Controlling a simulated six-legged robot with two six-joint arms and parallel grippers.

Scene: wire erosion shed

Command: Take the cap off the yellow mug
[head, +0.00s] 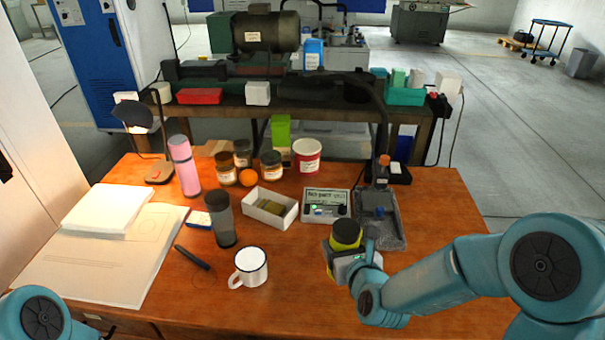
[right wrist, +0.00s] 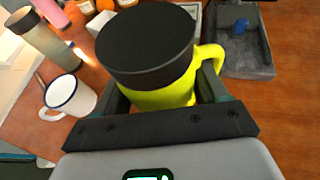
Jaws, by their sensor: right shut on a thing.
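The yellow mug (head: 331,259) is near the front right of the table, with its black cap (head: 347,229) on top. In the right wrist view the yellow mug (right wrist: 165,97) fills the middle, its handle to the right and the wide black cap (right wrist: 148,42) covering its mouth. My right gripper (head: 350,262) is shut around the mug's body below the cap; its fingers (right wrist: 163,92) lie on both sides. The mug looks upright; its base is hidden, so I cannot tell whether it touches the table. My left gripper is out of view.
A white enamel mug (head: 250,268) and a dark-lidded grey tumbler (head: 221,222) stand left of the yellow mug. Behind are a white box (head: 269,208), a control box (head: 326,204) and a grey tray (head: 391,232). The table front between the white and yellow mugs is clear.

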